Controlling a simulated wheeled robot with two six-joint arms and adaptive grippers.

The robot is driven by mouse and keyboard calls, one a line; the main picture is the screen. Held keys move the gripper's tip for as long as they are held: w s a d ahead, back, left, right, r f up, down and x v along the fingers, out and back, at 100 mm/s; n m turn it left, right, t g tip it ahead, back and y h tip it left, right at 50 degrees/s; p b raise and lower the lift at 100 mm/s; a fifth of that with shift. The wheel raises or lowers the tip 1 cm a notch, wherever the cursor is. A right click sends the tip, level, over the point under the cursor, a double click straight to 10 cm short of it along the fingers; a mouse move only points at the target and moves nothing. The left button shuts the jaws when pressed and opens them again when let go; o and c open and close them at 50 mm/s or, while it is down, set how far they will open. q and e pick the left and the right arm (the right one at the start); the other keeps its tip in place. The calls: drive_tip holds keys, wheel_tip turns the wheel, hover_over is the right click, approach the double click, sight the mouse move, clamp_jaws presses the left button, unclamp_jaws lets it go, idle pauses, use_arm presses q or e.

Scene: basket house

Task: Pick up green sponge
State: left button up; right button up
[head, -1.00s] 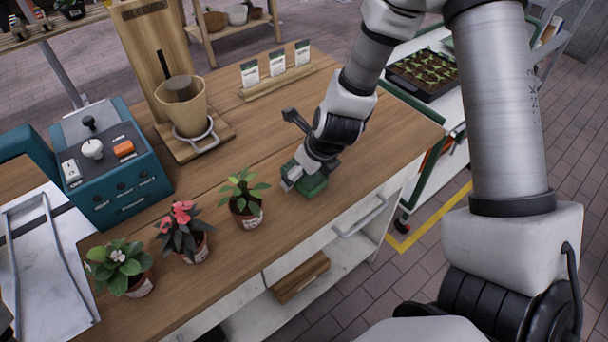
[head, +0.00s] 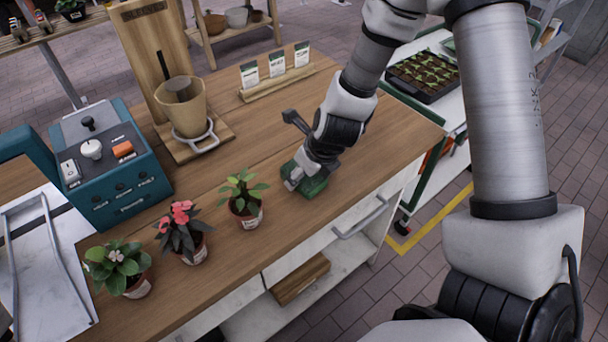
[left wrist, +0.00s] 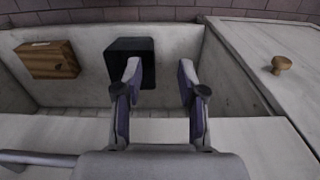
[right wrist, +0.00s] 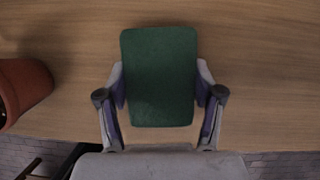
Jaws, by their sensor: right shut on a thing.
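The green sponge (head: 312,186) lies on the wooden counter to the right of the potted plants in the head view. In the right wrist view the sponge (right wrist: 160,75) sits upright in the picture between the two fingers. My right gripper (head: 298,178) reaches down over it, and its fingers (right wrist: 160,95) are closed against the sponge's two sides. My left gripper (left wrist: 160,85) shows only in the left wrist view. Its fingers are apart with nothing between them, in front of a pale open shelf space.
Several potted plants (head: 245,198) stand left of the sponge; a terracotta pot (right wrist: 22,90) is close by in the right wrist view. A teal machine (head: 110,165) and a seed packet holder (head: 278,83) are farther back. A dark box (left wrist: 131,62) and wooden block (left wrist: 47,60) sit near the left gripper.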

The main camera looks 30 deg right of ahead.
drive_tip(key=shift+r+p, duration=0.3)
drive_tip(key=shift+p, duration=0.15)
wheel_tip(320, 180, up, 10)
drive_tip(key=p, duration=0.6)
drive_tip(key=c, duration=0.3)
drive_tip(key=shift+c, duration=0.2)
